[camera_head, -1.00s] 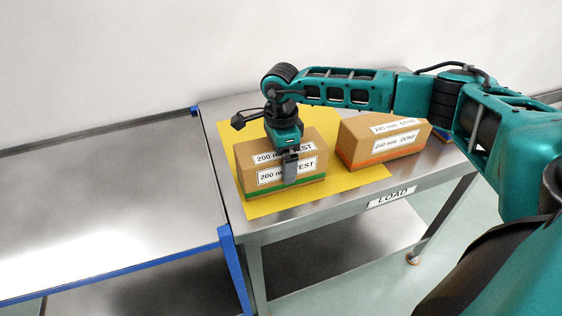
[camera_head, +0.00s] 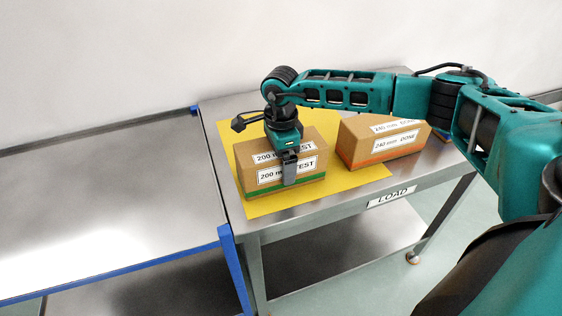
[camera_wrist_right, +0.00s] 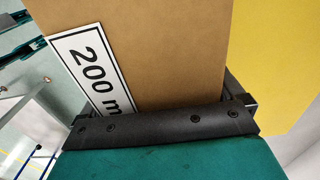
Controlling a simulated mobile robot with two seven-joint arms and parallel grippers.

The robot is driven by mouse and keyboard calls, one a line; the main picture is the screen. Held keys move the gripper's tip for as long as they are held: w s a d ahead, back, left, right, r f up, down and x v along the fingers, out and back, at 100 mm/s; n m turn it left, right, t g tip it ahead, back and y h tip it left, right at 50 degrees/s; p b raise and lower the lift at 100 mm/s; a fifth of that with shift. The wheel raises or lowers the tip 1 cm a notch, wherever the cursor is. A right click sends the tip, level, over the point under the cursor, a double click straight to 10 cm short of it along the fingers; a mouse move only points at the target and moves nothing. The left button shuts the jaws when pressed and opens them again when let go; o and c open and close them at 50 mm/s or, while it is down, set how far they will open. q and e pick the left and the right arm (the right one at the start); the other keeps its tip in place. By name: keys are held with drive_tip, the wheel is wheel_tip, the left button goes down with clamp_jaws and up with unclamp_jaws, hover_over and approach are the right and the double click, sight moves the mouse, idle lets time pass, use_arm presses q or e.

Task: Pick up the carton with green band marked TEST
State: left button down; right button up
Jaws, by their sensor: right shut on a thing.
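The carton with the green band (camera_head: 250,183), marked "200 mm TEST", sits on the yellow mat (camera_head: 262,206) at the left of the steel table. My right gripper (camera_head: 290,168) comes down over it from above and is shut on it, with one finger visible against the front label. In the right wrist view the carton's brown top (camera_wrist_right: 170,50) and part of its "200 m" label fill the space between the fingers. The far finger is hidden in the head view. My left gripper is not in view.
The table's front edge has a LOAD sign (camera_head: 391,196). A bare steel surface with blue edging (camera_head: 110,215) lies to the left. A wall stands behind.

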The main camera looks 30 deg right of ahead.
drive_tip(key=shift+w+r, duration=0.1)
drive_tip(key=shift+r, duration=0.05)
wheel_tip(320, 180, up, 20)
idle(0.6)
idle(0.3)
